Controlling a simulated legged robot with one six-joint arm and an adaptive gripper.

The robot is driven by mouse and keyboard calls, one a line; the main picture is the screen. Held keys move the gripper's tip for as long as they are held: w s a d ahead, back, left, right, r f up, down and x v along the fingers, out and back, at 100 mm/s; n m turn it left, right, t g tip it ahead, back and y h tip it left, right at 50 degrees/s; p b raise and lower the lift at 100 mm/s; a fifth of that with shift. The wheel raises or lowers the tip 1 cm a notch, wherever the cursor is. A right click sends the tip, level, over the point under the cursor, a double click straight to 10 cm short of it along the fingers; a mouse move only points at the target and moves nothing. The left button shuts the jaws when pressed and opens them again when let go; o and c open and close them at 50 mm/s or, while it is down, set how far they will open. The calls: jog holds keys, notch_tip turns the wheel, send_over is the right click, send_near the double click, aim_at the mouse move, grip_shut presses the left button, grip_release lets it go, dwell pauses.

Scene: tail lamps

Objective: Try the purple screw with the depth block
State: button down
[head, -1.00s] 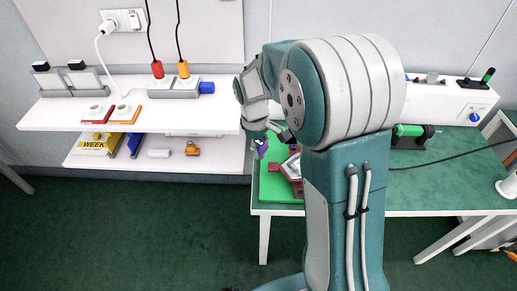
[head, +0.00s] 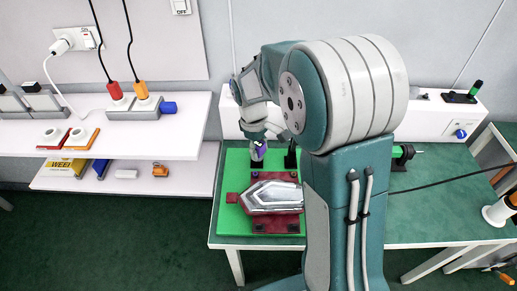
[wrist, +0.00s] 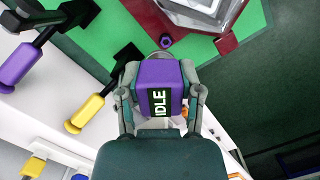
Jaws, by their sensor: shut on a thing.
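My gripper (wrist: 159,88) is shut on a purple block (wrist: 157,74) with a black label reading IDLE. A grey rounded part shows at the block's far end. The held block also shows in the head view (head: 258,151), over the back of the green board. A small purple screw (wrist: 166,41) shows just beyond the block in the wrist view, apart from it, by the red mount. A silver and red tail lamp (head: 272,196) lies on the green board (head: 229,222). I cannot tell whether the held piece is the depth block.
Black brackets hold a purple-handled piece (wrist: 17,66) and a yellow-handled piece (wrist: 86,112) left of my gripper. A white shelf (head: 120,146) with switches and plugs stands left of the green bench (head: 440,205). Dark floor lies open between.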

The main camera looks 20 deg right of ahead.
jog(key=shift+d, duration=0.25)
jog(key=a, duration=0.2)
jog(key=shift+a, duration=0.3)
jog(key=d+f, duration=0.2)
jog(key=f, duration=0.1)
jog(key=shift+d+f, duration=0.1)
jog(key=shift+f, duration=0.6)
jog(key=shift+a+f, duration=0.2)
jog(key=shift+f, duration=0.05)
jog(key=shift+a+f, duration=0.35)
jog(key=shift+a, duration=0.35)
jog(key=shift+d, duration=0.65)
jog(key=shift+s+a, duration=0.1)
jog(key=shift+a, duration=0.65)
jog(key=shift+d, duration=0.15)
